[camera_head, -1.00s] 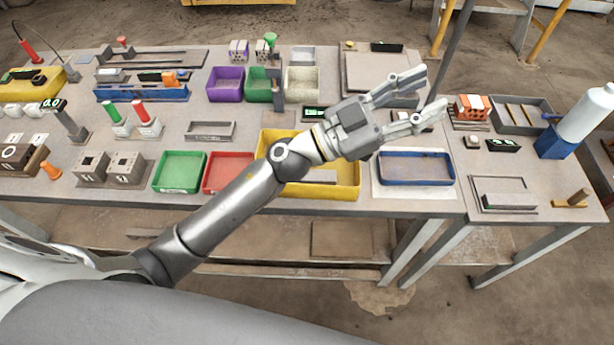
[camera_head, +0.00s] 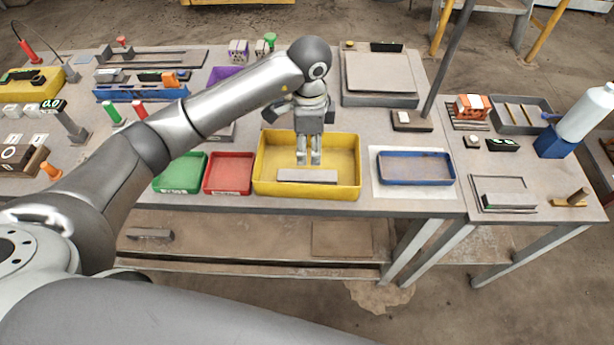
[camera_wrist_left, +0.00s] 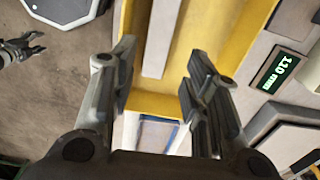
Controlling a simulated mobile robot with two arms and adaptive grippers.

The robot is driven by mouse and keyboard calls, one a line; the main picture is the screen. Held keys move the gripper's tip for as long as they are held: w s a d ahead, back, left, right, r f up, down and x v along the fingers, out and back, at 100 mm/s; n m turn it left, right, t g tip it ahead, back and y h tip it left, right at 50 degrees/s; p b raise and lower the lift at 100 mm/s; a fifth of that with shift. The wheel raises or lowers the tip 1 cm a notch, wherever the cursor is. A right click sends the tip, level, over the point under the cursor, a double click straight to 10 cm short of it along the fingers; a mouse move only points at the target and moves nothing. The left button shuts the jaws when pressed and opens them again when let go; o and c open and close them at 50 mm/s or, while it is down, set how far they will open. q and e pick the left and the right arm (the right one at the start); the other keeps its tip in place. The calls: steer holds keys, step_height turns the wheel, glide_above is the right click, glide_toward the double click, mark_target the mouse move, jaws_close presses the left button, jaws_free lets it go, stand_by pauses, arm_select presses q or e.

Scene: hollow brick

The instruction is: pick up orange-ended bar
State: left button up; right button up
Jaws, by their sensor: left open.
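A bar with an orange end (camera_head: 170,78) lies on the blue rack (camera_head: 140,94) at the back left of the table in the head view. A plain grey bar (camera_head: 307,176) lies in the yellow tray (camera_head: 350,181); no orange shows on its visible part. My left gripper (camera_head: 309,158) points down over the yellow tray, just behind the grey bar in the picture. It is open and empty. The left wrist view shows its two fingers (camera_wrist_left: 158,95) apart, with the grey bar (camera_wrist_left: 161,38) beyond them. A dark gripper, apparently my right one (camera_wrist_left: 22,47), shows small at the left edge there.
Red (camera_head: 229,173) and green (camera_head: 180,173) trays stand left of the yellow one, and a blue tray (camera_head: 416,168) stands right of it. A display reading 110 mm (camera_wrist_left: 284,68) sits beside the yellow tray. My left arm hides part of the table's middle.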

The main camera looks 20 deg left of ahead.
arm_select(q)
steer(key=p, duration=0.1)
glide_above(307, 175)
steer(key=f, duration=0.5)
steer(key=shift+d+f, duration=0.1)
steer(key=shift+d, duration=0.1)
steer(key=shift+f+p, duration=0.35)
steer(key=shift+p, duration=0.05)
steer(key=f, duration=0.2)
steer(key=f+p, duration=0.1)
steer(key=shift+a+f+p, duration=0.2)
steer(key=shift+f+p, duration=0.1)
steer(key=shift+f, duration=0.5)
jaws_close()
